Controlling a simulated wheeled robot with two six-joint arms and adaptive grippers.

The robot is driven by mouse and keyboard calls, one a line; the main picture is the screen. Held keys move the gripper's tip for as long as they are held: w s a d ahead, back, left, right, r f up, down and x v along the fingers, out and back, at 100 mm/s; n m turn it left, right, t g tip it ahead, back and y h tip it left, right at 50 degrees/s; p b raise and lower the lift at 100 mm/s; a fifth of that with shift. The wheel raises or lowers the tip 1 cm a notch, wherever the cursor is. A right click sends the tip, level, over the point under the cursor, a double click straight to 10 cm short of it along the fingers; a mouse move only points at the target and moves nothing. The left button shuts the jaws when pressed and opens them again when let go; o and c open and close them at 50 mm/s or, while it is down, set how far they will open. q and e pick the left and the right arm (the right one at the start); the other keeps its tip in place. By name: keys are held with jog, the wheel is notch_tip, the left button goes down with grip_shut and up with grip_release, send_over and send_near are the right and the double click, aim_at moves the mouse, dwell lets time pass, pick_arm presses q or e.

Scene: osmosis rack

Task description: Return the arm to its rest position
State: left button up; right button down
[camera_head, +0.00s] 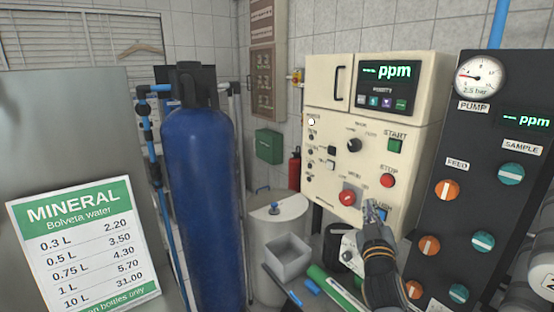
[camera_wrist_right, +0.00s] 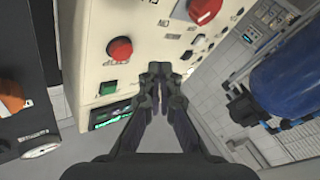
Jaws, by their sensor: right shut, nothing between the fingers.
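My right gripper (camera_head: 375,210) is shut and empty in the head view, in front of the lower right of the cream control panel (camera_head: 345,125). My left gripper is not in view.
A dark panel (camera_head: 465,200) with orange and teal knobs stands right of my right arm. A tall blue tank (camera_head: 200,190) and a white lidded barrel (camera_head: 272,235) stand left. A grey bin (camera_head: 288,258) and a green tube (camera_head: 335,290) lie low, left of the arm.

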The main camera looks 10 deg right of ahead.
jog(key=s+f+m+g+y, duration=0.1)
jog(key=s+f+g, duration=0.2)
jog(key=f, duration=0.4)
jog(key=s+f+g, duration=0.2)
jog(key=s+f, duration=0.1)
jog(key=f, duration=0.4)
jog(key=s+a+f+g+y, duration=0.25)
jog(key=s+f+g, duration=0.25)
jog(key=s+f, duration=0.55)
jog(key=s+a+f+g+y, duration=0.25)
jog(key=s+f+g, duration=0.35)
jog(key=s, duration=0.7)
notch_tip(320, 180, down, 25)
jog(key=d, duration=0.2)
jog(key=s+d+f+g, duration=0.1)
jog(key=s+f, duration=1.7)
jog(key=s, duration=0.2)
jog(key=shift+s+d+f+g+h, duration=0.2)
jog(key=shift+f+g+h, duration=0.1)
jog(key=shift+f+g, duration=0.1)
